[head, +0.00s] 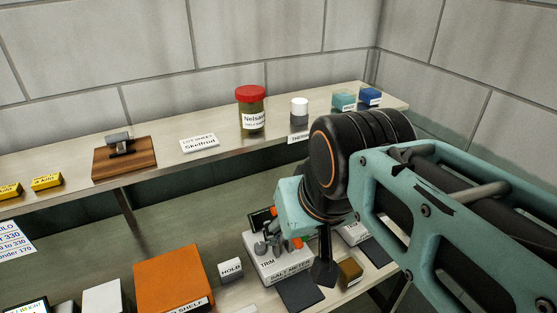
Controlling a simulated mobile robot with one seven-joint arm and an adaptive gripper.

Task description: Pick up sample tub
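No label in view reads "sample tub". A tub with a red lid and a dark body (251,109) stands upright on the upper shelf, its label partly reading "Nelson". A smaller pot with a white lid and dark body (299,112) stands to its right, behind a tag. I cannot tell which of them, if either, is the sample tub. My gripper (323,268) hangs over the lower bench, in front of the salt meter (283,264) in the picture, below and apart from both tubs. One dark finger shows clearly; the arm hides much of the rest, so its opening is unclear.
On the upper shelf (220,131) are a wooden block with a metal piece (124,153), a lot sheet card (199,144), yellow blocks (46,181) and teal and blue boxes (344,99). An orange box (173,272) and a HOLD block (231,269) sit below.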

